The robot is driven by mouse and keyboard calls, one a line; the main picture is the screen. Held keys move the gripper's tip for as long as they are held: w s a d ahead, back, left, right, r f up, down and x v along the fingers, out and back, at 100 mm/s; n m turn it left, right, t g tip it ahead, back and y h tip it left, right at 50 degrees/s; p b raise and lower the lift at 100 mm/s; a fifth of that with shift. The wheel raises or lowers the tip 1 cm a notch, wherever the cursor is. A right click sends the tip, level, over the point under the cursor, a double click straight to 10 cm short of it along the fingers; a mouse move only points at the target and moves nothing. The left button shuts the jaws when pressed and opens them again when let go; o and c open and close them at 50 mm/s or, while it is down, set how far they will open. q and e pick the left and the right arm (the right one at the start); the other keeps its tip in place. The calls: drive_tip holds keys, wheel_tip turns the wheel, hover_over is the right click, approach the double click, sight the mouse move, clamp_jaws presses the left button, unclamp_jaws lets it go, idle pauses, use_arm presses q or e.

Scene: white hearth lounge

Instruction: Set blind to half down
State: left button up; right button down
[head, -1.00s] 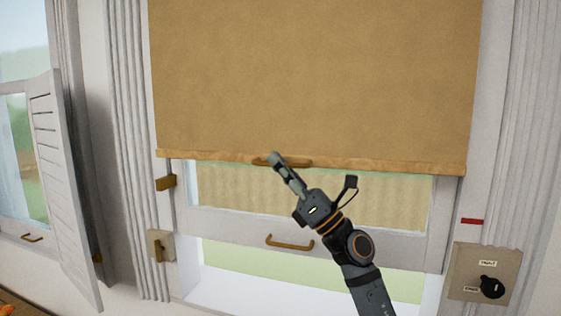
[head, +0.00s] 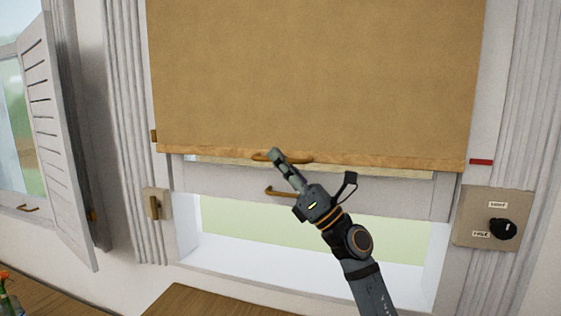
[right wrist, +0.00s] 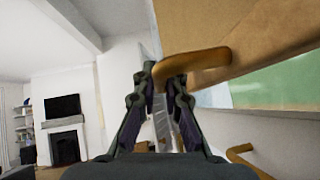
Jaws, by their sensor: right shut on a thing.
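A tan blind (head: 320,75) covers the upper window in the head view. Its bottom bar (head: 400,161) carries a small brown handle (head: 298,160), which also shows in the right wrist view (right wrist: 205,60). My right gripper (head: 276,155) is shut on the left part of this handle, and its fingers (right wrist: 168,75) close around it in the right wrist view. A short red mark (head: 481,162) is on the frame right of the blind. The bar's right end is about level with it. My left gripper is out of view.
Below the bar are a white window sash with its own brown handle (head: 284,191) and an open gap. A control plate with a black knob (head: 502,229) is at right. A latch (head: 156,203) and open shutter (head: 52,140) are at left. A wooden surface (head: 200,300) lies below.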

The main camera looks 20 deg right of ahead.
drive_tip(key=c, duration=1.4)
unclamp_jaws()
drive_tip(key=v, duration=1.2)
